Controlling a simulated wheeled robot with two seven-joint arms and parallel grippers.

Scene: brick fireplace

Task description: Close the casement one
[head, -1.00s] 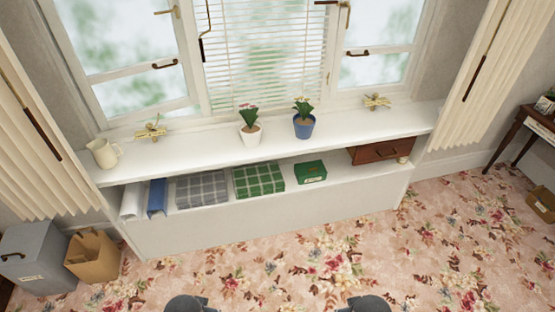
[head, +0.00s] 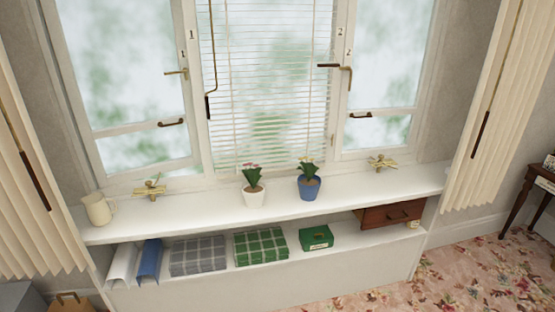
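Casement one (head: 140,75) is the left window in the head view, with a small "1" on its frame and another on its sash. Neither of my grippers is in view.
A white sill (head: 225,210) runs below the windows. It holds a cream jug (head: 98,209), a white flowerpot (head: 253,197), a blue flowerpot (head: 309,190) and a second brass stay (head: 381,163). Blinds (head: 265,90) cover the middle window. Pleated curtains (head: 22,180) hang at both sides.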

